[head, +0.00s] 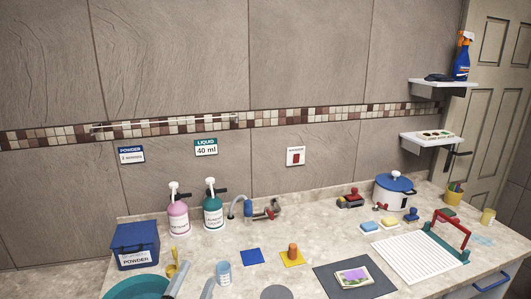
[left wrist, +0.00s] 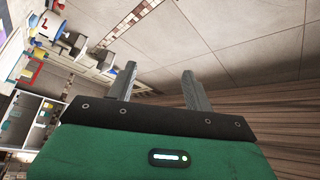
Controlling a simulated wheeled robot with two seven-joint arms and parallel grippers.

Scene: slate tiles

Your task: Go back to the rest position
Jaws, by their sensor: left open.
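My left gripper (head: 193,286) shows only at the bottom edge of the head view, as two grey fingertips with a gap between them. In the left wrist view my left gripper (left wrist: 158,84) has its two grey fingers spread apart with nothing between them. Its green body and black band fill the lower part of that view. The fingers point toward the tiled wall, and the counter lies off to the upper left. My right gripper shows in neither view.
Wall shelves (head: 437,88) hang at right.

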